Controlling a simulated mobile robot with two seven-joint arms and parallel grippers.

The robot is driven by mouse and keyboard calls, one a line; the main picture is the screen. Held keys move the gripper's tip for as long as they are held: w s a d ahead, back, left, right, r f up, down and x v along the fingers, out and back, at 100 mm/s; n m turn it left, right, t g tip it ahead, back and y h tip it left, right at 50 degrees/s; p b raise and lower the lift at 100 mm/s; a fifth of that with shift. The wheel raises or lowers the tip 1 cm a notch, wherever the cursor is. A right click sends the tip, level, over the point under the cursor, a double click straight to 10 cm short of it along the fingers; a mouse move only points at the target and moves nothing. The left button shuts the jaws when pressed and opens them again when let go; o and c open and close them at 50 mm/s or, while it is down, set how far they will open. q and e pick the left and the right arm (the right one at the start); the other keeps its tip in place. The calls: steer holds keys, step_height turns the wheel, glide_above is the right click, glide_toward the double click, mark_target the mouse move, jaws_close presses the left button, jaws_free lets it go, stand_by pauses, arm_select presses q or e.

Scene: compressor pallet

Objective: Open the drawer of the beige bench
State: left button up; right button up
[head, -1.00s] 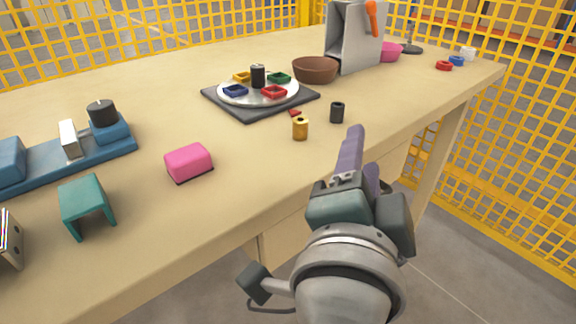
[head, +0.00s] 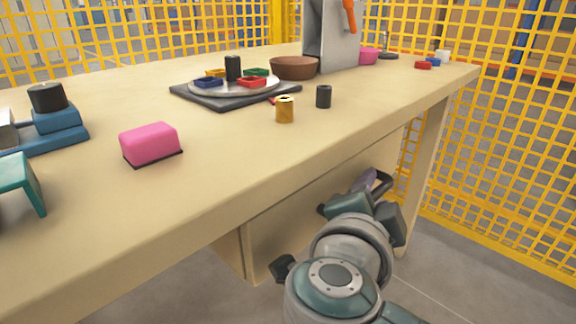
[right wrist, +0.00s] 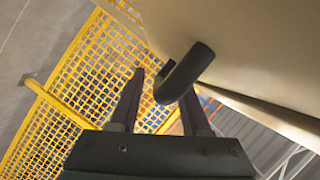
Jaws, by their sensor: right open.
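The beige bench (head: 225,165) runs across the head view, with its drawer unit (head: 290,228) under the front edge. My right gripper (head: 370,182) is low in front of this unit, below the bench top; my arm hides part of the front. In the right wrist view, the dark rounded handle (right wrist: 186,72) stands out from the beige front. My right gripper (right wrist: 162,82) is open there, its two fingers pointing towards the handle. The handle overlaps the right-hand finger in the picture; I cannot tell whether they touch. My left gripper is not in view.
On the bench top are a pink block (head: 150,144), a brass cylinder (head: 285,110), a black cylinder (head: 323,96), a dark tray (head: 190,93) and a brown bowl (head: 294,67). Yellow mesh fencing (head: 500,170) stands beyond the right end. Grey floor is open in front.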

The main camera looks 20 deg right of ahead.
steer(key=shift+w+d, duration=0.15)
steer(key=shift+d, duration=0.05)
steer(key=shift+c, duration=0.2)
jaws_close()
stand_by(1.2)
